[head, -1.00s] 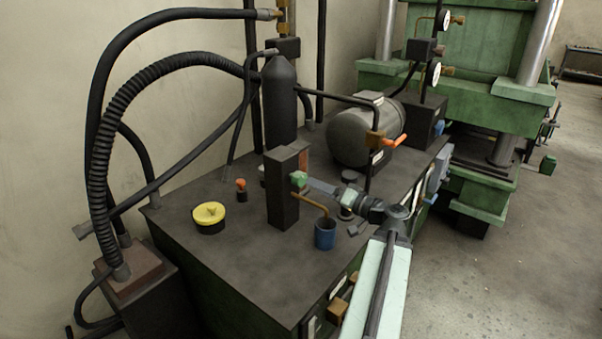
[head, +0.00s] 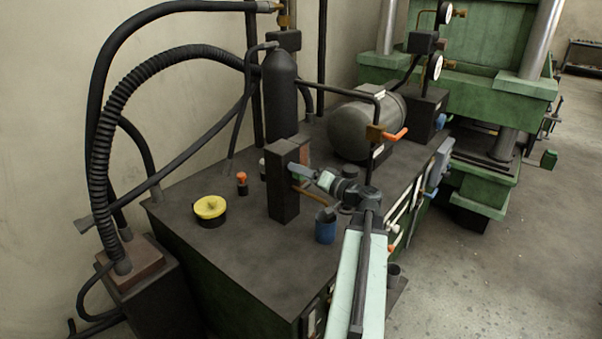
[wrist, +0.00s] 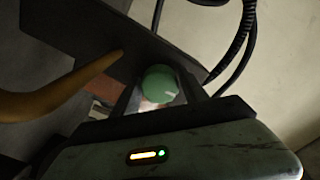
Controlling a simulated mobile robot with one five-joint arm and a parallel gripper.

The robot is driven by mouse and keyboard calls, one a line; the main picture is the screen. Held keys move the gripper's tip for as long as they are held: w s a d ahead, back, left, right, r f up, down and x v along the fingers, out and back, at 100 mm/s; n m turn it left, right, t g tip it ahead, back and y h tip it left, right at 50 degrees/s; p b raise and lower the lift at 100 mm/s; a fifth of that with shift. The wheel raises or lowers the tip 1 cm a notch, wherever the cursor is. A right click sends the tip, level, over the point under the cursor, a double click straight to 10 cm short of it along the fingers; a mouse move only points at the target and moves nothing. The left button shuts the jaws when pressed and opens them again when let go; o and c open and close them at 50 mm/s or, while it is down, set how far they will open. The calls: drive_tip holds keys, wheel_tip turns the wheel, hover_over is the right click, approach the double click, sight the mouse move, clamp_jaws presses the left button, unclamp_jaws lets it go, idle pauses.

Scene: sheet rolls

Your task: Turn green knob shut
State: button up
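The green knob (wrist: 158,83) shows as a round green cap in the wrist view, just ahead of my gripper (wrist: 158,92). One finger stands on each side of it, with a narrow gap visible at the left. In the head view the knob is hidden behind my gripper (head: 294,169), which reaches from the right to the face of a dark upright block (head: 281,195). The gripper looks open around the knob; contact is not clear.
A brass spout (head: 312,192) bends below the gripper over a blue cup (head: 325,228); it also crosses the left of the wrist view. A yellow-topped cap (head: 210,208) and an orange-topped fitting (head: 242,184) stand left. An orange-handled valve (head: 385,135) stands behind my arm.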

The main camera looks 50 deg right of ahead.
drive_tip(key=c, duration=0.9)
drive_tip(key=shift+m, duration=0.8)
drive_tip(key=o, duration=1.4)
drive_tip(key=s, duration=0.7)
drive_tip(key=shift+s+d, duration=0.35)
drive_tip(key=shift+s, duration=0.05)
drive_tip(key=shift+f, duration=0.1)
